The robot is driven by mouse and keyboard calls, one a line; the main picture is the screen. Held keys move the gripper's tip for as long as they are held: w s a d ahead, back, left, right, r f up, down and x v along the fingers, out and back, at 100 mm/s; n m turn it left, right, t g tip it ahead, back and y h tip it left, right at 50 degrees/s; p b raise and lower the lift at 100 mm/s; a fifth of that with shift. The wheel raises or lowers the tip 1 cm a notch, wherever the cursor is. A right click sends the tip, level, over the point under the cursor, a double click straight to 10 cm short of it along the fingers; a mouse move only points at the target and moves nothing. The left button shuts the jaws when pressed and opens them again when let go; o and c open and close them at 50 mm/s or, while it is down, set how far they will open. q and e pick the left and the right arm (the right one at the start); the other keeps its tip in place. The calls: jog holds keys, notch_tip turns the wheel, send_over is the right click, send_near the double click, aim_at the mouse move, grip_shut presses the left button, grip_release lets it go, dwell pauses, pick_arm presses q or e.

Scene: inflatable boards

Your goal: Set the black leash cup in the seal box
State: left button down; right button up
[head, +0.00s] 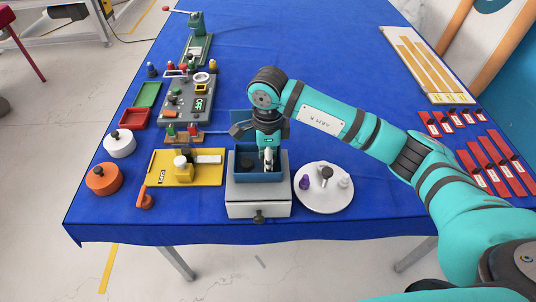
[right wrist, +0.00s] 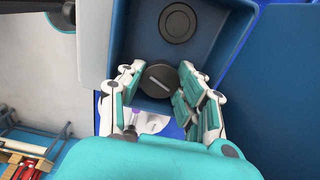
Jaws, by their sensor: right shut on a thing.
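The seal box (head: 259,177) is an open blue box on a grey drawer unit near the table's front edge, with a blue lid raised behind it. My right gripper (head: 268,160) points down into it. In the right wrist view the gripper (right wrist: 160,72) is shut on a dark round piece with a pale bar across its top, which looks like the black leash cup (right wrist: 158,85). The cup is over or in the box's near part; whether it touches the floor I cannot tell. Another black round piece (right wrist: 178,22) sits in the box. My left gripper is not in view.
A white round plate (head: 315,203) with small purple, dark and white pieces stands right of the box. A yellow board (head: 205,180) lies left. Orange (head: 103,181) and white (head: 119,147) round pots stand further left. The table's right middle is clear.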

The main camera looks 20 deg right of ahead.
jog(key=shift+f, duration=0.1)
jog(key=shift+f, duration=0.15)
jog(key=o, duration=0.5)
jog(key=shift+o, duration=0.2)
jog(key=shift+r, duration=0.55)
notch_tip(320, 180, up, 12)
jog(key=b, duration=0.3)
jog(key=shift+f+b, duration=0.25)
jog(key=shift+b, duration=0.05)
